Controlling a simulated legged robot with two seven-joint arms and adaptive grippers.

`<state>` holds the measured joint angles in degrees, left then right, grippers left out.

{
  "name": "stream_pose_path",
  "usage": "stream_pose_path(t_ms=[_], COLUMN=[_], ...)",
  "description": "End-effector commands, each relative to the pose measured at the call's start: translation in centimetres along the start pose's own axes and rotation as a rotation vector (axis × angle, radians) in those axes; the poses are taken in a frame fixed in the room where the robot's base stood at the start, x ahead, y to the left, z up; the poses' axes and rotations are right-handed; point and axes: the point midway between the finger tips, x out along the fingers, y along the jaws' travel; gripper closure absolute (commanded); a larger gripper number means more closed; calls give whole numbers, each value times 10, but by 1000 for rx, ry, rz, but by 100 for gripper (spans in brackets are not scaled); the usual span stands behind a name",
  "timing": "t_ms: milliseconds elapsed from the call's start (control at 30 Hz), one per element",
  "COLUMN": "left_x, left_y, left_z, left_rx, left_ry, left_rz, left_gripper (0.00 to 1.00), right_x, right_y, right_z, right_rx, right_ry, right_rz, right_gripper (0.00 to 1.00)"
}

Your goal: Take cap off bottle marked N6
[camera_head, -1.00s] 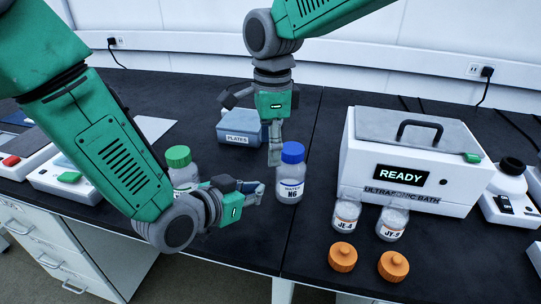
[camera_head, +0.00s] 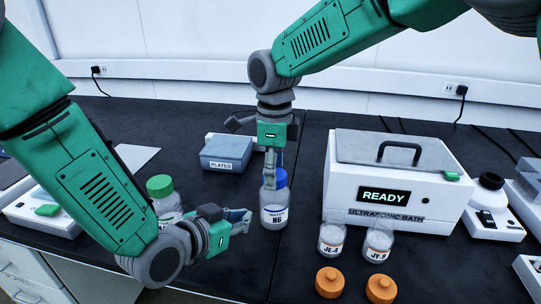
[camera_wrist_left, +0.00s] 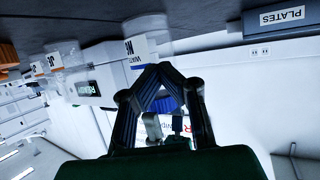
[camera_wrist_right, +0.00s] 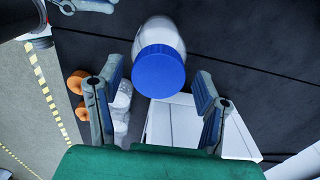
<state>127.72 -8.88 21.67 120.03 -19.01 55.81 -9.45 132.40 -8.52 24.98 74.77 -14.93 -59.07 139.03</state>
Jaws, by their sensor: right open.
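The bottle marked N6 (camera_head: 275,214) stands upright on the black bench with its blue cap (camera_head: 281,179) on. The cap also shows large in the right wrist view (camera_wrist_right: 160,72). My right gripper (camera_head: 270,172) points down over the cap; its fingers are open, one on each side of it, and I cannot tell whether they touch it. My left gripper (camera_head: 248,218) is low, just left of the bottle. Its fingers meet at the tips in the left wrist view (camera_wrist_left: 162,68), with nothing visible between the tips. The N6 label (camera_wrist_left: 140,48) shows beyond them.
A green-capped bottle (camera_head: 160,188) stands behind my left forearm. A blue-grey PLATES box (camera_head: 226,153) is at the back. The ultrasonic bath (camera_head: 342,190) stands at right, with jars JE-4 (camera_head: 332,238) and JY-5 (camera_head: 378,243) and two orange caps (camera_head: 330,282) before it.

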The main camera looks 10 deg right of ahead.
Motion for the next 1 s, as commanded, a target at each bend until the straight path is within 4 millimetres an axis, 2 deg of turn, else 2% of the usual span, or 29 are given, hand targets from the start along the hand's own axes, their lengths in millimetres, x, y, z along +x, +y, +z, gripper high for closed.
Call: stream_pose_path(t_ms=[200,433,467,500,600,767,867,1000], left_x=[-1,-2,-2,-2,-1,-1,0,-1], left_y=[-1,-2,-2,-2,-1,-1,0,-1], left_z=[0,1,1,0,0,0,0,0], left_rx=[0,-2,-2,-2,-1,0,0,-1], left_ry=[2,2,2,2,1,1,1,2], left_rz=[1,2,1,1,1,1,1,1], left_gripper=[100,100,100,100,100,100,100,100], right_x=[13,14,14,14,14,13,13,13], right_y=[1,1,1,1,1,0,0,0], right_z=[1,3,3,3,2,1,1,2], right_rx=[-2,-2,-2,-2,-2,-23,-129,-357], right_ry=[2,3,3,2,1,1,0,0], right_rz=[0,-1,-1,-1,-1,-1,-1,-1], right_gripper=[40,40,47,61,91,91,91,91])
